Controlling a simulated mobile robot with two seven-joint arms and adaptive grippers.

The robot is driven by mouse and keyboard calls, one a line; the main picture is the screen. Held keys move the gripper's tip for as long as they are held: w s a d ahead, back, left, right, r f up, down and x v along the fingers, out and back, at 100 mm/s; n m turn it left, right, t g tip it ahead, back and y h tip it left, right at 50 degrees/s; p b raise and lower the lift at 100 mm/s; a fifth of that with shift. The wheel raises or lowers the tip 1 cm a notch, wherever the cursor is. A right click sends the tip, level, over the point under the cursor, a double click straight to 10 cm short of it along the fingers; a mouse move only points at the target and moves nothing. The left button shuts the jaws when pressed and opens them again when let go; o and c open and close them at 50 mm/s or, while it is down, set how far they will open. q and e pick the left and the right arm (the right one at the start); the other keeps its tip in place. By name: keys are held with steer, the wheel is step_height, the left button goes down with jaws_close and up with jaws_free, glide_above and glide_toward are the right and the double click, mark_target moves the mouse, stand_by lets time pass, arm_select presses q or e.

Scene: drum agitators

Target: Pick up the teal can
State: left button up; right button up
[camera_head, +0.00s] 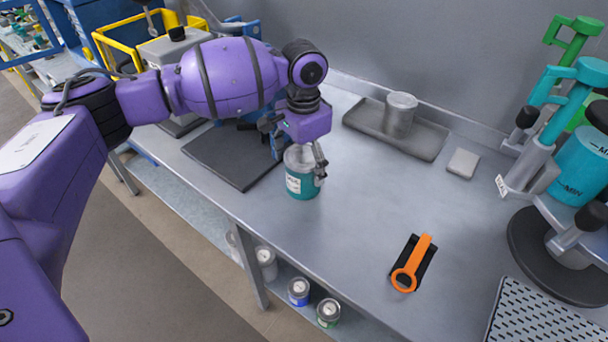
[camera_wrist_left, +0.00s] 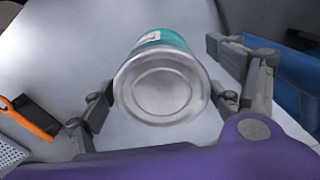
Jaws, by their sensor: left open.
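The teal can (camera_head: 301,184) stands upright on the grey metal bench, with a silver lid and a white label. In the left wrist view the can (camera_wrist_left: 165,85) shows its round lid, between the fingers. My left gripper (camera_head: 301,165) is open and comes down over the can, with one finger on either side. In the left wrist view the gripper (camera_wrist_left: 160,105) has gaps between its fingers and the can; I cannot tell whether any part touches. My right gripper is not in view.
A grey tray (camera_head: 425,148) with a plain metal can (camera_head: 400,114) sits at the back. An orange tool (camera_head: 412,266) lies front right. A teal and green agitator (camera_head: 560,160) stands at the right. A dark mat (camera_head: 230,165) lies left of the can.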

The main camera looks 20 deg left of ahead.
arm_select(q)
step_height(320, 180, down, 4)
steer(key=shift+f, duration=0.2)
steer(key=c, duration=1.5)
